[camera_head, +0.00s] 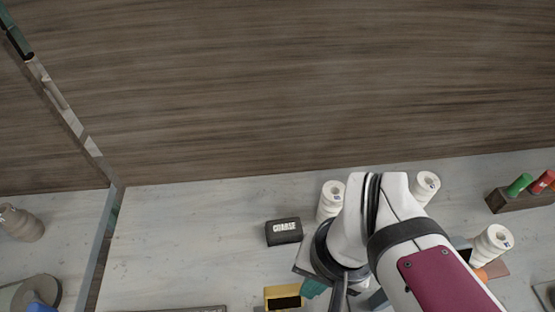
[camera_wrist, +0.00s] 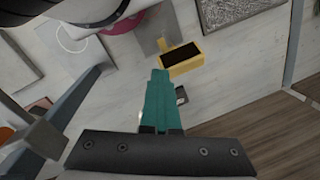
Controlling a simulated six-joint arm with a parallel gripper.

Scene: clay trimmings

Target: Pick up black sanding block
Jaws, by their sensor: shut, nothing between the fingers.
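The black sanding block (camera_head: 283,231), with white lettering on its top, lies flat on the pale worktop in the head view, left of my arm. In the wrist view only a small end of the block (camera_wrist: 182,96) shows beside the teal fingers; the rest seems hidden behind them. My gripper (camera_wrist: 159,78) has teal fingers pressed together and holds nothing. In the head view the gripper (camera_head: 313,288) is partly hidden by my wrist, to the right of and nearer than the block, apart from it in the picture.
A yellow holder with a dark inside (camera_head: 283,297) sits just nearer than the block. White spools (camera_head: 331,199) stand behind and beside my arm. A wooden rack (camera_head: 523,197) holds green and red items at right. The worktop left of the block is clear; a wooden wall rises behind.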

